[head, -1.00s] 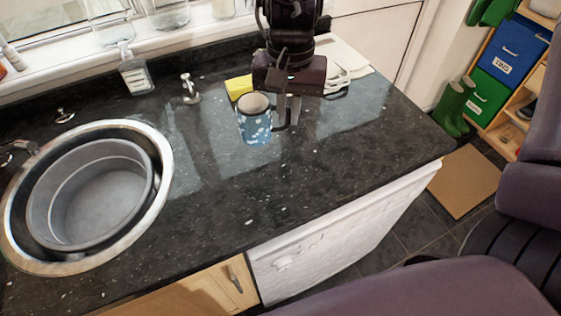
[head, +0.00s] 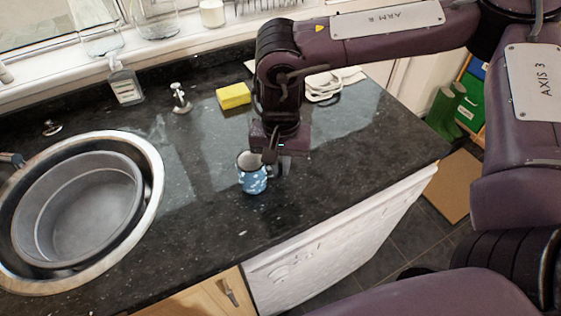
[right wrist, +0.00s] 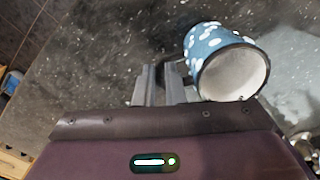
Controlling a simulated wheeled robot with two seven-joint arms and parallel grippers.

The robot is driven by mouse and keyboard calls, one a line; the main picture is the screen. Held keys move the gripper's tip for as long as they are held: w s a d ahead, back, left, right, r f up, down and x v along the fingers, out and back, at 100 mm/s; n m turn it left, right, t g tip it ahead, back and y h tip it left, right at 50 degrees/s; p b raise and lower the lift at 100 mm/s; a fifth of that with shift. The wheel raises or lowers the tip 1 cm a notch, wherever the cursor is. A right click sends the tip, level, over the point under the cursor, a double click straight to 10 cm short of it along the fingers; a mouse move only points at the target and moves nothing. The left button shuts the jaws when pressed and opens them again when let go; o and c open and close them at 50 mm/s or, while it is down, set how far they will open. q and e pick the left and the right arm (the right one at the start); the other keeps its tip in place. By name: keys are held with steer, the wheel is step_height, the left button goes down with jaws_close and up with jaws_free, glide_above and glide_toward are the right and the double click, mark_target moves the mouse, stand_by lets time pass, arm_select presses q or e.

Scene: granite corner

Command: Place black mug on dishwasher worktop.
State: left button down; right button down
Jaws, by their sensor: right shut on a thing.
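The only mug in view is blue with white spots and a dark rim, not black. This mug (head: 252,177) is at the middle of the dark speckled worktop (head: 340,160), behind the white dishwasher front (head: 335,245). It looks about upright, and I cannot tell whether its base touches the worktop. My right gripper (head: 279,167) points down at the mug's right side, shut on its handle. In the right wrist view the mug (right wrist: 215,50) is right of the fingers (right wrist: 160,88), its pale inside showing. My left gripper is not in view.
A round sink (head: 150,215) with a grey basin (head: 85,175) is at left. A yellow sponge (head: 233,96), a tap (head: 180,98) and a soap bottle (head: 125,84) stand behind. A white rack (head: 325,88) is at the back right. The worktop right of the mug is clear.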

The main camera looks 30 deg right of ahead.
steer(key=shift+f, duration=0.1)
steer(key=c, duration=1.5)
jaws_free()
steer(key=shift+r, duration=0.6)
step_height(320, 180, up, 11)
steer(key=p, duration=0.1)
